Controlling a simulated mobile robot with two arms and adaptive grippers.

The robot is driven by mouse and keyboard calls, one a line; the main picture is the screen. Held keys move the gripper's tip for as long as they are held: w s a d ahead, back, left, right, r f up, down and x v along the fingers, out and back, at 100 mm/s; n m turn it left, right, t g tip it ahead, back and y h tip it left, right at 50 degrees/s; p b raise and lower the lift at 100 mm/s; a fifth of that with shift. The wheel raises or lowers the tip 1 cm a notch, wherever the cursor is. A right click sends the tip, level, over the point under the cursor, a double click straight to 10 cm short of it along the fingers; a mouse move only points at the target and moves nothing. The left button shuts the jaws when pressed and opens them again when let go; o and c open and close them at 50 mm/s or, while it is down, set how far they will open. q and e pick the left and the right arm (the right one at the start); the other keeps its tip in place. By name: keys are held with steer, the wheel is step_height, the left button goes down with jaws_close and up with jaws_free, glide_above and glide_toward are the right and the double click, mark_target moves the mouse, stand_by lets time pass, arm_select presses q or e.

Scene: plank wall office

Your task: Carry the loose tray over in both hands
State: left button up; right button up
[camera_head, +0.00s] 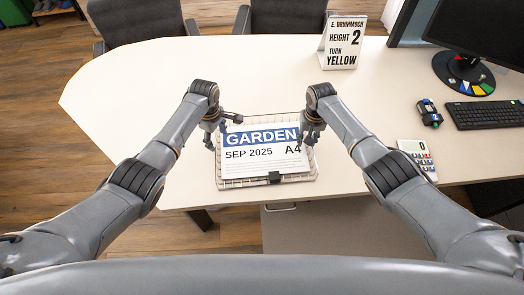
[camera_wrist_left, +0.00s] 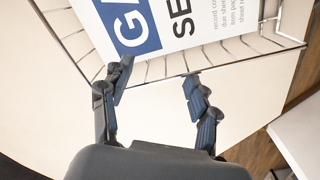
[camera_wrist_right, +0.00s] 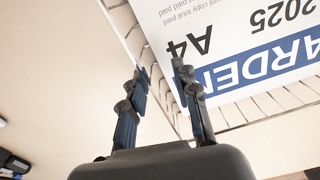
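The loose tray (camera_head: 219,178) is a wire letter tray lying on the pale desk near its front edge. A sheet (camera_head: 262,155) reading GARDEN, SEP 2025, A4 lies in it. My left gripper (camera_head: 224,122) is at the tray's left side. In the left wrist view its fingers (camera_wrist_left: 158,68) are apart at the wire wall (camera_wrist_left: 165,68), one overlapping the sheet. My right gripper (camera_head: 312,130) is at the right side. In the right wrist view its fingers (camera_wrist_right: 160,66) are apart, less widely, with the wire wall (camera_wrist_right: 133,30) running between them. Contact is unclear.
A sign (camera_head: 341,42) stands at the back of the desk (camera_head: 130,100). A monitor (camera_head: 485,30), keyboard (camera_head: 488,114), small dark object (camera_head: 429,112) and calculator (camera_head: 417,157) are at the right. The desk's left part is clear. Chairs (camera_head: 140,20) stand behind.

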steer(key=shift+r, duration=0.1)
arm_select(q)
step_height(320, 180, up, 11)
steer(key=shift+s+r, duration=0.15)
arm_select(e)
step_height(320, 180, up, 12)
steer(key=shift+d, duration=0.15)
stand_by(0.3)
steer(key=shift+s, duration=0.15)
